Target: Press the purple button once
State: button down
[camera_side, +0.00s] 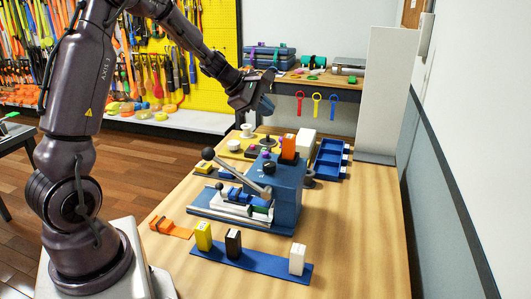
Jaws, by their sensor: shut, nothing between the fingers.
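A small purple button (266,154) appears on the upper part of the blue machine (287,184) in the middle of the table. A dark knob (269,168) sits just below it. My gripper (266,106) is shut and empty. It is in the air above and behind the machine in this view, well apart from the button. The gap between its fingertips is too small to make out here.
A lever with a black ball (208,154) slants across the machine. An orange block (288,147) and a white block (305,142) stand at its top. A blue tray (328,158) is behind right. A blue strip (250,262) with upright blocks lies in front. The table's right side is clear.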

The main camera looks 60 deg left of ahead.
aim_at(265, 153)
jog(key=shift+f, duration=4.45)
jog(key=shift+f, duration=0.15)
jog(key=shift+f, duration=0.25)
jog(key=shift+f, duration=0.55)
jog(key=shift+r, duration=0.95)
jog(key=shift+r, duration=2.55)
